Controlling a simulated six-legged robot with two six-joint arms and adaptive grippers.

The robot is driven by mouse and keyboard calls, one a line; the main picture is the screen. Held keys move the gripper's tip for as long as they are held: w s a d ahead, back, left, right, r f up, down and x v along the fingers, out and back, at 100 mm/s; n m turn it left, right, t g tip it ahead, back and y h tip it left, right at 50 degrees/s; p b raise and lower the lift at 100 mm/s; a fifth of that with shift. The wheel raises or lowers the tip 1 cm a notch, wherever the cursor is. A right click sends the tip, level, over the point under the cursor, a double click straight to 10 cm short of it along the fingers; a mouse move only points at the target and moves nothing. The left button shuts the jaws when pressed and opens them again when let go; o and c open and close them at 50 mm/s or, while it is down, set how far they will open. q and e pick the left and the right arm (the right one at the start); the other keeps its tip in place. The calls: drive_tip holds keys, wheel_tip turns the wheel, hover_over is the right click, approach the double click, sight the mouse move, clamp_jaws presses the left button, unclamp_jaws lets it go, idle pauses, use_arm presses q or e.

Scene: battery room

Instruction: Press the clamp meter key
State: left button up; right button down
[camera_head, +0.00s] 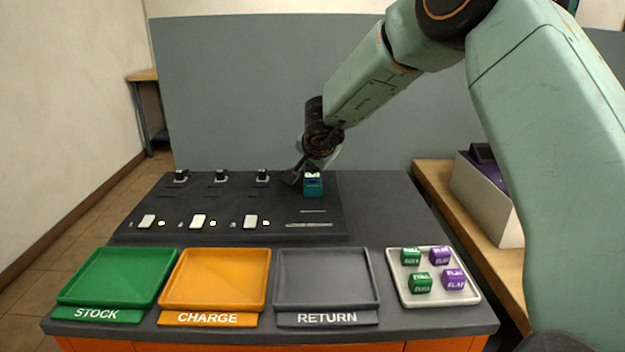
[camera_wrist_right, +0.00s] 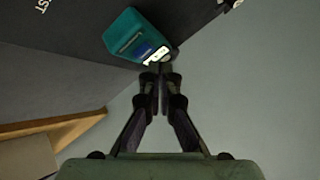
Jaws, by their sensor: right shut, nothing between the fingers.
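The clamp meter (camera_head: 313,186) is a small teal device with a dark display, standing at the back right of the black panel. It also shows in the right wrist view (camera_wrist_right: 137,36), with a pale key area (camera_wrist_right: 157,56) at its near end. My right gripper (camera_head: 294,178) is beside the meter at its upper left in the head view. In the right wrist view its shut, empty fingertips (camera_wrist_right: 160,76) are close to the meter's key end; I cannot tell whether they touch it. My left gripper is not in view.
The black panel (camera_head: 200,205) carries several black switches and white keys. In front are a green STOCK tray (camera_head: 118,277), an orange CHARGE tray (camera_head: 215,278) and a grey RETURN tray (camera_head: 325,278), all empty. A pale tray (camera_head: 434,297) holds green and purple blocks. A grey partition stands behind.

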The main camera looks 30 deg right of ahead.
drive_tip(key=shift+s, duration=0.15)
drive_tip(key=shift+f, duration=0.4)
drive_tip(key=shift+f, duration=0.35)
idle(0.8)
drive_tip(key=shift+r, duration=0.1)
drive_tip(key=shift+r+p, duration=0.7)
drive_tip(key=shift+p, duration=0.25)
